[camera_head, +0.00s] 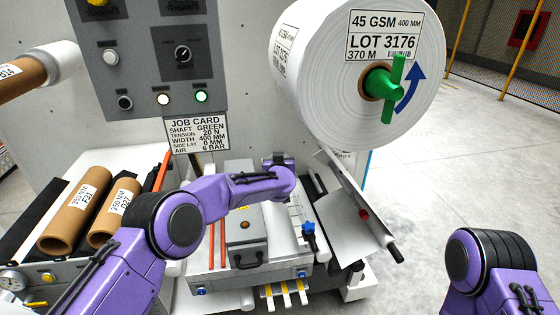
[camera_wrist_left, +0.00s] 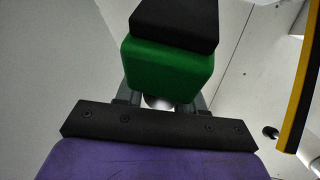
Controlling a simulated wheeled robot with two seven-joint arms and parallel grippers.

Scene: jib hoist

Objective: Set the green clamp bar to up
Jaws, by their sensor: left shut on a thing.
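In the left wrist view a green block-shaped part (camera_wrist_left: 168,70) with a black end (camera_wrist_left: 174,22) sits between the fingers of my left gripper (camera_wrist_left: 160,101). I take it to be the green clamp bar. The gripper is shut on it, and the fingers are largely hidden behind it. In the head view my left arm reaches across the machine to a dark part of the gripper (camera_head: 279,160); the held green part does not show there, so whether the bar is up or down cannot be told. My right arm shows at lower right, its gripper out of view.
A large white roll (camera_head: 335,100) with a green core handle (camera_head: 388,84) hangs close right of my left gripper. A control panel (camera_head: 155,60) and job card (camera_head: 198,135) are behind. Cardboard cores (camera_head: 75,210) lie at left. A yellow-black bar (camera_wrist_left: 303,75) is at right in the wrist view.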

